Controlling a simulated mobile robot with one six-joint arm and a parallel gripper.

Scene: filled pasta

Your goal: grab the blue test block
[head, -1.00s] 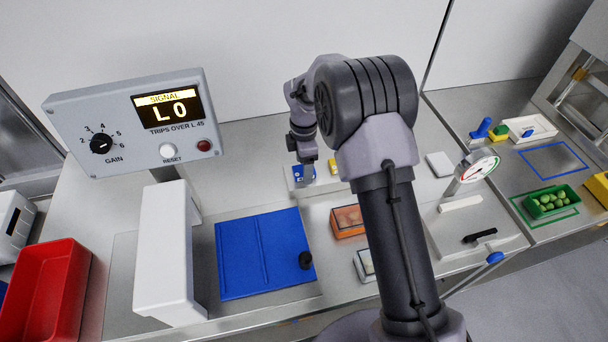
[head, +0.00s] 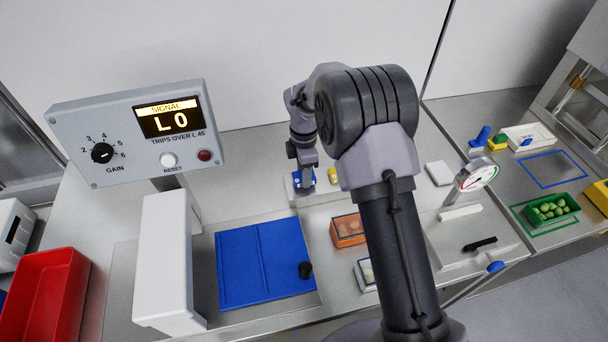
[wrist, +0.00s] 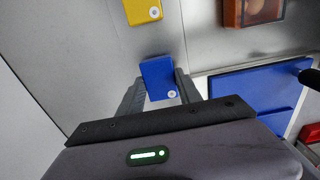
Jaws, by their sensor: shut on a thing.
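The blue test block (wrist: 158,76) is a small blue piece with a pale round mark near one corner. In the wrist view it sits between the two fingers of my gripper (wrist: 160,90), which are shut on it. In the head view my gripper (head: 305,184) is low at the back of the bench, and parts of the blue block (head: 298,179) show beside the fingers. I cannot tell whether the block still touches the surface under it.
A yellow block (head: 333,175) lies just right of the blue one. An orange-framed box (head: 347,230) and a blue board (head: 262,262) with a black knob lie nearer. A signal panel (head: 135,135) reading L0 stands left, above a white housing (head: 165,260).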

